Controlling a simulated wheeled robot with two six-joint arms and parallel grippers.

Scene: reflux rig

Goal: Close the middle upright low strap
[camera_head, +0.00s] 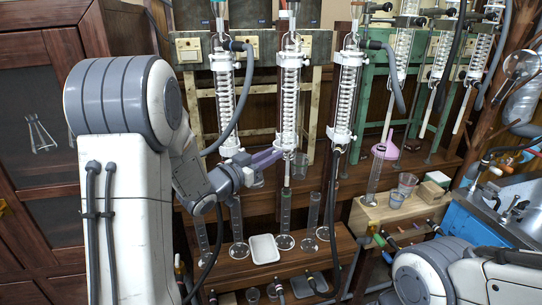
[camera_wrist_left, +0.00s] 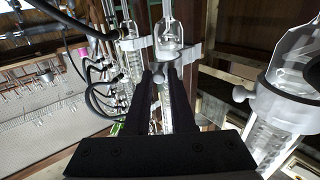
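Three glass condensers with white straps stand on the front rack. The middle upright low strap (camera_head: 288,141) is a white band around the lower end of the middle condenser (camera_head: 291,95). My left gripper (camera_head: 279,154) is at or just below this strap, with its purplish fingers pointing at it from the left. In the left wrist view my left gripper (camera_wrist_left: 160,75) is open, with a gap between two dark fingers. A small pale knob (camera_wrist_left: 158,77) shows in that gap; I cannot tell if the fingers touch it. Whether the strap is open is too small to tell. My right gripper is out of view.
The left condenser (camera_head: 223,95) and right condenser (camera_head: 346,90) stand close on both sides. A white collar (camera_wrist_left: 285,105) with a knob is near in the left wrist view. Glass cylinders (camera_head: 286,215) and a white tray (camera_head: 263,248) are on the shelf below. Dark hoses hang nearby.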

